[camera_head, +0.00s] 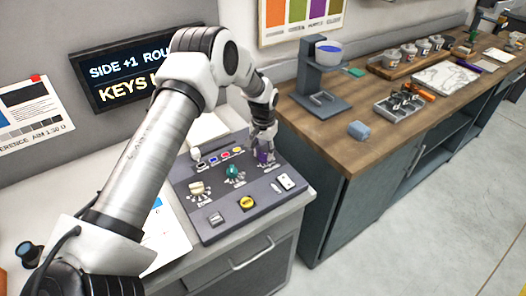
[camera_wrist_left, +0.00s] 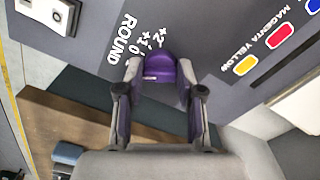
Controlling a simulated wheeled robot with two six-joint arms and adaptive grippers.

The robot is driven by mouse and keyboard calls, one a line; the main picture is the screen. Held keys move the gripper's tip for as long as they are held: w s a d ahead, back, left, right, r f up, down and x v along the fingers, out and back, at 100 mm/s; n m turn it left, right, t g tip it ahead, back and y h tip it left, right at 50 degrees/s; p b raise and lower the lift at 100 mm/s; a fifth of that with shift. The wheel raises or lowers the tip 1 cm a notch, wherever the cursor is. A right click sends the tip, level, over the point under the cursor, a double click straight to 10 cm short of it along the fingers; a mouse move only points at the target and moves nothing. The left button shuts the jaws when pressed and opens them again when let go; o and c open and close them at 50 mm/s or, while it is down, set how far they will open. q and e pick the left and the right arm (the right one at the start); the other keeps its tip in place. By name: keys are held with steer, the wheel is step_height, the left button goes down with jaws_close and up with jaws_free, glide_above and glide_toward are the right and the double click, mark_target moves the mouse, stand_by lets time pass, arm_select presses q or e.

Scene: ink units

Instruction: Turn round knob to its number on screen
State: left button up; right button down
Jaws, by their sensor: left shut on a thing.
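The purple round knob (camera_head: 264,157) sits at the far right of the grey control panel (camera_head: 212,226). In the left wrist view the purple knob (camera_wrist_left: 160,66) stands beside the printed word ROUND and the marks 0, +1 and +2. My left gripper (camera_head: 263,141) is above the knob, with its fingers (camera_wrist_left: 159,76) shut on the knob's two sides. The rest of the dial marks are hidden. The screen (camera_head: 108,71) reads "SIDE +1 ROU" and "KEYS U"; my left arm hides the rest. My right gripper is not in view.
A wooden counter (camera_head: 345,118) with a grey stand (camera_head: 318,80) and a blue block (camera_head: 359,130) lies to the right.

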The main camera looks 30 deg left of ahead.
mark_target(264, 153)
arm_select(q)
steer(key=shift+f, duration=0.2)
steer(key=o, duration=1)
steer(key=shift+o, duration=0.8)
steer(key=shift+w+f, duration=0.1)
steer(key=shift+w, duration=0.15)
step_height(264, 153, up, 12)
